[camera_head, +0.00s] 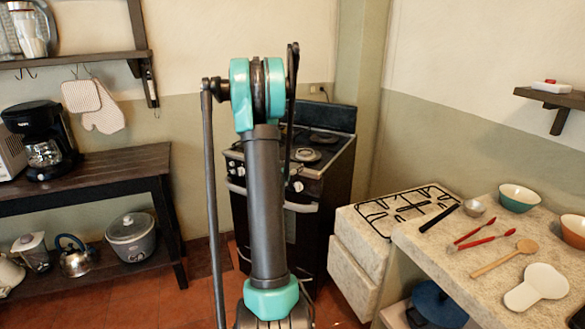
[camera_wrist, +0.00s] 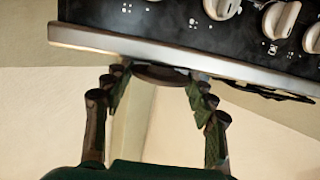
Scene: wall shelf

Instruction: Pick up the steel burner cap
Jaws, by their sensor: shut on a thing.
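My gripper (camera_wrist: 157,78) shows in the wrist view, its two dark fingers closed in from both sides on a dark, flat, round thing, the steel burner cap (camera_wrist: 160,73). The cap is seen edge-on between the fingertips, partly covered by them and by the stove's metal edge. In the head view the gripper and the held cap are hidden behind my arm. The black stove (camera_head: 318,185) stands behind my arm, with burners on its top; its front panel with knobs (camera_wrist: 282,20) shows tilted in the wrist view.
A counter with a built-in hob (camera_head: 405,207) stands at the right, holding bowls (camera_head: 519,197), a wooden spoon (camera_head: 505,258) and other utensils. A dark wooden table (camera_head: 130,170) with a coffee maker (camera_head: 40,140) is at the left. Wall shelves hang on both sides.

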